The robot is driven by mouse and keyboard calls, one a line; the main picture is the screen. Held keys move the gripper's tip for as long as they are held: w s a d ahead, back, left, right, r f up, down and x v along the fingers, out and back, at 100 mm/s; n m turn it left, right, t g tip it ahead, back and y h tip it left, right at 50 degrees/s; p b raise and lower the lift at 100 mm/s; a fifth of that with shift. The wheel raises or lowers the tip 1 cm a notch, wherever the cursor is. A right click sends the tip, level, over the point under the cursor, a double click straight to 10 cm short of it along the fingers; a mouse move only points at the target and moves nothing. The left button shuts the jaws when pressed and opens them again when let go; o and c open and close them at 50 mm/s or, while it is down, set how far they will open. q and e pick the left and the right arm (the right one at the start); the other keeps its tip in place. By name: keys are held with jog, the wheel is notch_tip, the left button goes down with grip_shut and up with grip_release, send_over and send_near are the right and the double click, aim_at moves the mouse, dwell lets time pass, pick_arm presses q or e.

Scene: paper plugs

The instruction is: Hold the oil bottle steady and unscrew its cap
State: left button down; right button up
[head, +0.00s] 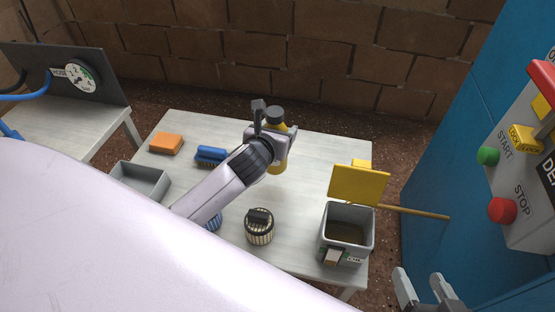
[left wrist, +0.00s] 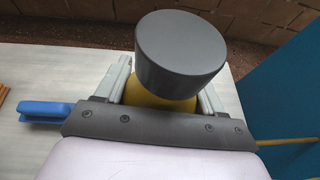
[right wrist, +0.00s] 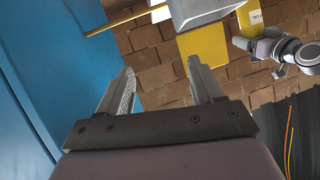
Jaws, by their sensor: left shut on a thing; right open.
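The yellow oil bottle (head: 279,160) stands upright near the back of the grey-white table, with a dark grey cap (head: 276,114) on top. My left gripper (head: 272,126) is shut on the bottle just below the cap. In the left wrist view the cap (left wrist: 181,54) rises above the fingers, with the yellow body (left wrist: 158,96) between them. My right gripper (head: 428,290) is open and empty at the lower right, away from the table and bottle. Its two spread fingers (right wrist: 161,85) show in the right wrist view with nothing between them.
On the table (head: 305,200) are an orange sponge (head: 166,143), a blue brush (head: 211,154), a grey tray (head: 140,181), a striped jar (head: 260,227) and a grey bin (head: 345,243) with a raised yellow lid (head: 358,185). A blue cabinet (head: 440,150) with buttons stands at the right.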

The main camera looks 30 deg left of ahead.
pick_arm(q)
notch_tip(320, 180, down, 3)
jog(key=shift+f+b, duration=0.1)
jog(key=shift+b, duration=0.35)
notch_tip(320, 180, down, 4)
jog(key=shift+f+b, duration=0.1)
jog(key=shift+b, duration=1.1)
jog(key=shift+f, duration=0.1)
pick_arm(e)
jog(key=a, duration=0.1)
jog(key=a+y, duration=0.2)
jog(key=shift+w+f+m, duration=0.3)
jog(key=shift+w, duration=0.05)
pick_arm(q)
jog(key=shift+c, duration=0.6)
grip_release()
pick_arm(e)
jog(key=shift+d, duration=0.1)
